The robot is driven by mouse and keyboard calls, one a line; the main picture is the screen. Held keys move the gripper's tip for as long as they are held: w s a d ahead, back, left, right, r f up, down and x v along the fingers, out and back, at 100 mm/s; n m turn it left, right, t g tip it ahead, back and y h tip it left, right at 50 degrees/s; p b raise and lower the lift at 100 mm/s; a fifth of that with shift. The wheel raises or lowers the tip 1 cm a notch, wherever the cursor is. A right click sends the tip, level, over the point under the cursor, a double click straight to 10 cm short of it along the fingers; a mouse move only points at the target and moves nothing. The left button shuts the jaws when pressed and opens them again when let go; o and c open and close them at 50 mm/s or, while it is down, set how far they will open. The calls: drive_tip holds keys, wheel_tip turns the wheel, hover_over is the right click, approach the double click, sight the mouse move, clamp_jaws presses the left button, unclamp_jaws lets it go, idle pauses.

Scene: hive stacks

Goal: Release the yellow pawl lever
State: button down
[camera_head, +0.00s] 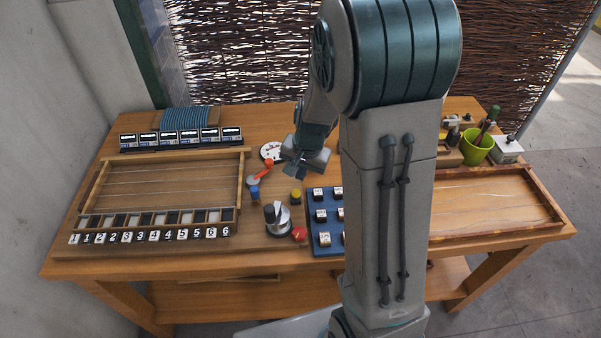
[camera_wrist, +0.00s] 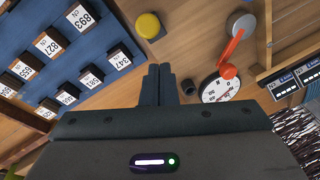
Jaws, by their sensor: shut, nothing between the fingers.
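A round yellow knob (camera_head: 296,195) stands on the wooden table, left of the blue block.
A red-orange lever (camera_head: 264,170) on a pale disc and a white dial (camera_head: 271,151) are near my gripper. A blue knob (camera_head: 254,193), a metal post (camera_head: 278,218) and a red knob (camera_head: 299,234) stand nearby.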

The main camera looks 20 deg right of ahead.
drive_tip(key=d+v, duration=0.1)
drive_tip(key=v, duration=1)
drive_tip(key=shift+w+d, duration=0.2)
drive_tip(key=shift+d, duration=0.1)
drive_tip(key=s+a+r+n, duration=0.1)
drive_tip(key=s+r+n, duration=0.1)
drive_tip(key=s, duration=0.6)
drive_tip(key=s+a+r+n, duration=0.1)
drive_tip(key=s+a+n, duration=0.1)
drive_tip(key=s+n, duration=0.3)
drive_tip(key=s, duration=0.3)
drive_tip(key=shift+s+a+r+t+h, duration=0.25)
drive_tip(key=shift+s+r+t+h, duration=0.05)
drive_tip(key=shift+r+t+h, duration=0.1)
